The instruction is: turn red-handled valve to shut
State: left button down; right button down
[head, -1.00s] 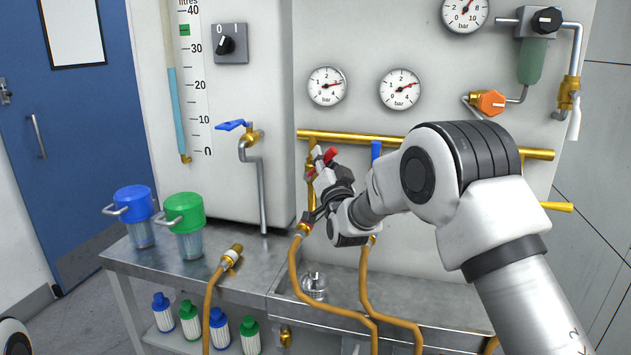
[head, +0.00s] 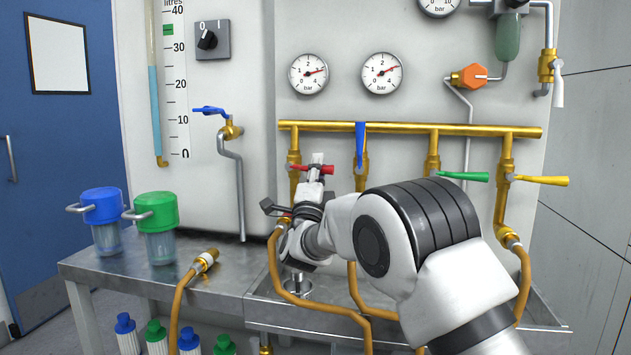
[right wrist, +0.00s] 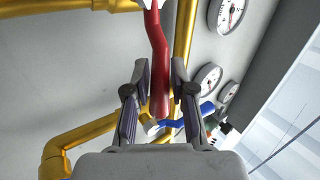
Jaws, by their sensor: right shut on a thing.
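The red-handled valve sits on the leftmost brass branch below the brass pipe. Its red handle (head: 327,169) lies about level in the head view, partly hidden by my right gripper (head: 316,172). In the right wrist view the long red handle (right wrist: 158,55) runs between the two fingers of my right gripper (right wrist: 160,72), which is shut on it. The valve body is mostly hidden behind the gripper. My left gripper is not in view.
To the right are a blue handle (head: 360,145) pointing upright, and green (head: 463,176) and yellow (head: 540,180) handles lying level. The brass pipe (head: 400,127) runs above. Orange hoses (head: 275,262) hang below. Blue (head: 102,206) and green (head: 155,212) lidded filters stand left.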

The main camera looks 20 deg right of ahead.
jog(key=shift+s+d+f+m+g+h+b, duration=0.1)
jog(key=shift+f+m+g+h+b, duration=0.2)
jog(key=shift+m, duration=0.2)
jog(key=shift+s+f+m+g+h+b, duration=0.1)
jog(key=shift+f+m+g+h+b, duration=0.1)
jog(key=shift+m+h, duration=0.25)
jog(key=c, duration=1.2)
grip_release()
jog(key=shift+o, duration=1)
jog(key=shift+s+d+r, duration=0.1)
jog(key=shift+d+r, duration=0.05)
jog(key=shift+s+a, duration=0.15)
jog(key=shift+a, duration=0.15)
jog(key=v, duration=1.1)
jog(key=shift+s+f, duration=0.2)
jog(key=shift+f, duration=0.05)
jog(key=shift+d, duration=0.1)
